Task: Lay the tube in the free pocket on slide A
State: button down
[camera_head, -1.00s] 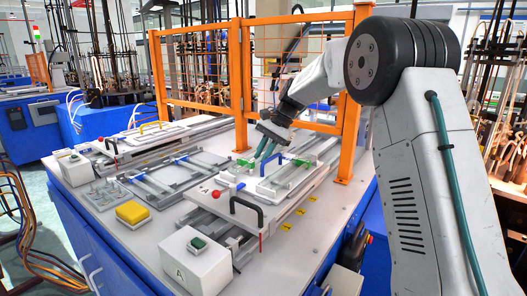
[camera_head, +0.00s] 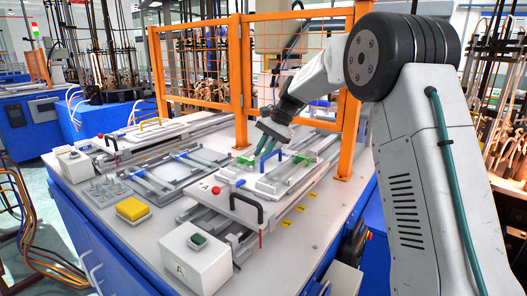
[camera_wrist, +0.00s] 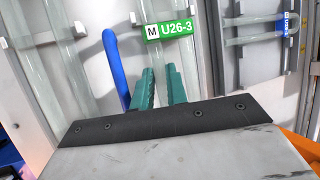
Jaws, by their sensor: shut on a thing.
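Slide A (camera_head: 236,207), a pale carriage marked A with a red knob and black handle, lies at the front right of the bench. My gripper (camera_head: 255,147) is over its rear part, pointing down, beside a blue arched handle (camera_head: 270,160). In the wrist view, my gripper's green fingers (camera_wrist: 162,84) are close together, tips near a green-and-white label reading "M U26-3" (camera_wrist: 169,31). They are shut on a clear tube, whose outline is hard to tell from the glass behind. Another clear tube (camera_wrist: 262,40) lies at the upper right. The pocket is not clearly visible.
An orange mesh fence (camera_head: 237,80) stands close behind slide A, its near post at the bench's right. A second slide (camera_head: 150,150) lies farther left.

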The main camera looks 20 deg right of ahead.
jog(key=c, duration=1.3)
grip_release()
jog(key=shift+f, duration=0.15)
jog(key=v, duration=0.7)
jog(key=shift+d+r, duration=0.15)
jog(key=shift+r, duration=0.25)
